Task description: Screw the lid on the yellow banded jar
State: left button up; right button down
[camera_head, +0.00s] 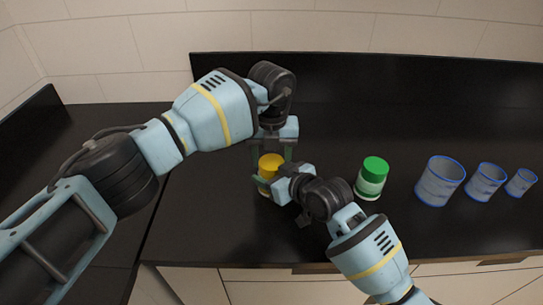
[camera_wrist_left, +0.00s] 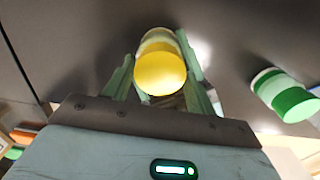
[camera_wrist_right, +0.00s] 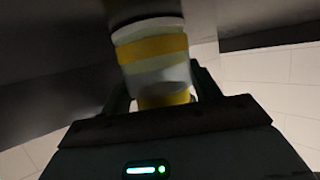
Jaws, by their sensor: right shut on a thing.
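The yellow banded jar (camera_wrist_right: 155,75) stands on the dark counter, its yellow band and pale body showing in the right wrist view. Its yellow lid (camera_head: 270,161) is on top of it; I cannot tell how tightly it sits. The lid also shows from above in the left wrist view (camera_wrist_left: 160,73). My right gripper (camera_head: 270,184) is shut on the jar body from the side. My left gripper (camera_wrist_left: 163,68) points down from above, with its fingers open on either side of the lid. The jar's lower part is partly hidden by my right gripper.
A green-lidded jar with a green band (camera_head: 371,178) stands to the right. Three blue-rimmed clear cups (camera_head: 440,181) (camera_head: 486,182) (camera_head: 521,182) stand in a row further right. The dark counter is clear behind them, up to a black backsplash (camera_head: 400,80).

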pick_arm(q)
jog(key=shift+c, duration=0.7)
jog(key=o, duration=1.1)
jog(key=shift+r, duration=0.1)
jog(key=shift+r, duration=2.2)
